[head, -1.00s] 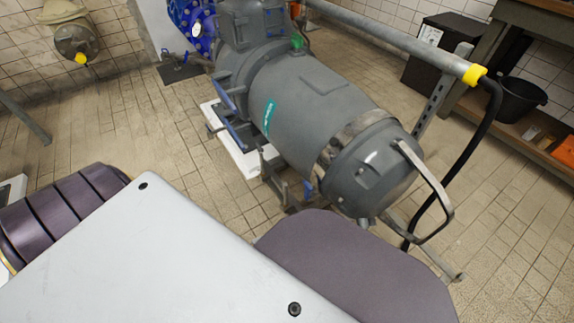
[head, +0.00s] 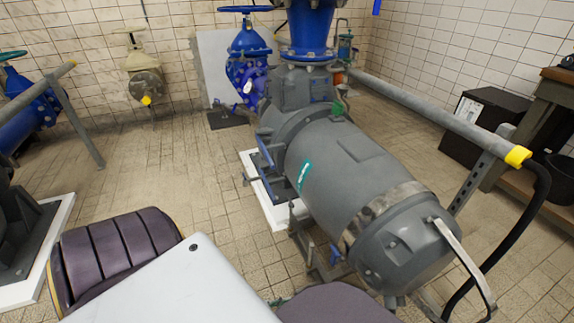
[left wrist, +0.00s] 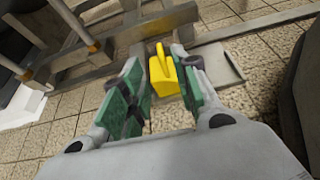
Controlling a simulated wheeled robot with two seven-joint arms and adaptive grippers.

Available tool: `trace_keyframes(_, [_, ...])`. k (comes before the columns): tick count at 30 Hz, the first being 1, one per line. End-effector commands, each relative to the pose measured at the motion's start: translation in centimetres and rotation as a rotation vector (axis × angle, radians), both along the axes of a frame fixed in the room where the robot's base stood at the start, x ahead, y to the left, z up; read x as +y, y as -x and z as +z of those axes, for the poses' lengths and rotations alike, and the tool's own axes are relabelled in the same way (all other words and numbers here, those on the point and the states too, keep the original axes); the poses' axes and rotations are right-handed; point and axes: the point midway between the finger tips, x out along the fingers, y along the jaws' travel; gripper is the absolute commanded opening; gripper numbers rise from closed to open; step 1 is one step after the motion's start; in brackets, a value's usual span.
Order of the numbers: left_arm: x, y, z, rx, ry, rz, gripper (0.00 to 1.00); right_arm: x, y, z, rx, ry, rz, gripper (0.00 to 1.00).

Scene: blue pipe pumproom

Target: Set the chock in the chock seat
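The yellow chock (left wrist: 164,76) shows in the left wrist view, with its raised grip towards the top of the picture. My left gripper (left wrist: 164,82) has green-padded fingers drawn in on both sides of the chock, and it appears shut on it. Floor tiles show below the chock between the fingers; the exact height above the floor is unclear. A flat grey metal piece (left wrist: 222,66) lies just beyond the right finger; I cannot tell if it is the chock seat. The head view shows neither gripper nor chock. My right gripper is in neither view.
A large grey pump motor (head: 345,175) stands on a white plinth (head: 262,190). A pipe rail (head: 440,118) with a yellow end runs along its right. Blue valves (head: 250,60) stand behind. A workbench (head: 535,130) is at right. Tiled floor is open at left-centre (head: 130,165).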

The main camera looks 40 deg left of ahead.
Motion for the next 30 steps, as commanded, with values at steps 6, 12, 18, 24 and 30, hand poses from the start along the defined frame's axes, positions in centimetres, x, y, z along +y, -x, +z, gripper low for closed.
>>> trace_keyframes(6, [0.0,0.0,0.0,0.0,0.0,0.0,0.31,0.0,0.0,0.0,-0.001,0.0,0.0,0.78])
trace_keyframes(12, [0.0,0.0,0.0,0.0,0.0,0.0,0.31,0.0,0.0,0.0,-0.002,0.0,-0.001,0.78])
trace_keyframes(18, [-0.3,-0.2,0.3,-0.007,-0.036,-0.042,0.31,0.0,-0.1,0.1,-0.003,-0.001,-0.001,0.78])
trace_keyframes(24, [-1.4,-0.5,1.2,-0.037,-0.185,-0.216,0.31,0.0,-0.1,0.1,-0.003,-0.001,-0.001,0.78])
trace_keyframes(30, [-3.5,-0.6,2.7,-0.099,-0.421,-0.487,0.31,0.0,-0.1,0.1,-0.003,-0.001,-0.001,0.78])
